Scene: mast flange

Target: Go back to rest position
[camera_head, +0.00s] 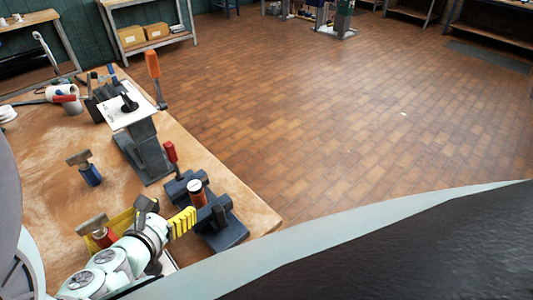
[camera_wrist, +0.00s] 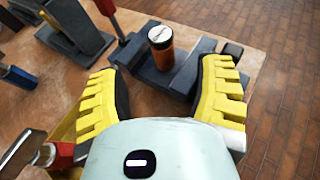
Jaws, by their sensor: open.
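My gripper (camera_head: 158,217) is at the near right part of the wooden workbench, at the lower left of the head view. In the wrist view my gripper (camera_wrist: 163,97) has two yellow ribbed fingers spread wide apart with nothing between them. An orange-brown cylinder with a pale top (camera_wrist: 161,46) stands in a dark vise-like block (camera_wrist: 180,78) just beyond the fingertips. The same cylinder (camera_head: 196,192) shows in the head view beside the gripper, apart from it.
A grey stand with a white plate (camera_head: 145,145) rises mid-bench. A blue-handled hammer (camera_head: 89,172) and a red-handled hammer (camera_head: 100,232) are on the bench (camera_head: 50,210). A yellow bin (camera_head: 120,220) lies beside my gripper. The tiled floor (camera_head: 350,110) on the right is mostly clear.

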